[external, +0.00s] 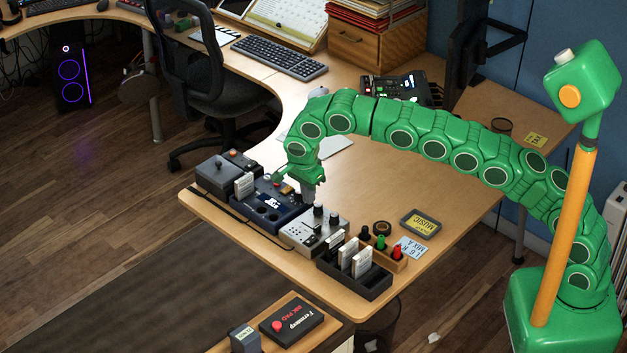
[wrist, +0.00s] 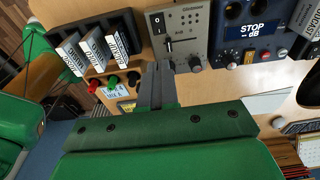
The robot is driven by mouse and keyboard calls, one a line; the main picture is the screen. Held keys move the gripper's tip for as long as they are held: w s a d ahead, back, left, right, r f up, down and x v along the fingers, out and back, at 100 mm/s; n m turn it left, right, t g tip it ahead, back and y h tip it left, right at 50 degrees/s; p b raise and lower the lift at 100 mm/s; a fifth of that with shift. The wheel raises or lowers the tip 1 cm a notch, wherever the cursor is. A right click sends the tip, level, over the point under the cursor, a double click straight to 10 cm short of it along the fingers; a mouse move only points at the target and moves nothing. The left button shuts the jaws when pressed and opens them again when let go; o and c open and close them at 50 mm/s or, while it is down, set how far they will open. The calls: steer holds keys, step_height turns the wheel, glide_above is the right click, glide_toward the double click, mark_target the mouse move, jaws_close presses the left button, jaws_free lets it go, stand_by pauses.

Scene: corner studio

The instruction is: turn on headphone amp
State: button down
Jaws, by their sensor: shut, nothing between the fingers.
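A grey panel box (external: 309,234) with dark knobs and small controls stands in the row of gear along the table's edge. I cannot read which box is the headphone amp. My gripper (external: 308,194) is shut and empty, pointing down near both boxes' back edges. In the wrist view its fingers (wrist: 158,72) are close to the grey box; contact is unclear.
A black rack of white cards (external: 370,284) and a wooden holder with red, green and black knobs (external: 397,263) stand beside the grey box. A grey-lidded box (external: 218,176) is at the far end. The tabletop behind the gear (external: 365,185) is mostly clear.

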mark_target(311, 240)
steer(key=f, duration=0.4)
steer(key=d+f, duration=0.1)
steer(key=f, duration=0.4)
steer(key=w+f, duration=0.1)
steer(key=f, duration=0.3)
steer(key=shift+w+d+f, duration=0.1)
steer(key=shift+d+f, duration=0.05)
steer(key=shift+f, duration=0.25)
steer(key=shift+w+d+f, duration=0.1)
steer(key=shift+f, duration=0.35)
steer(key=shift+s+a, duration=0.5)
steer(key=shift+s, duration=0.3)
steer(key=shift+r, duration=0.2)
step_height(311, 240, up, 14)
steer(key=a, duration=0.1)
steer(key=shift+s, duration=0.3)
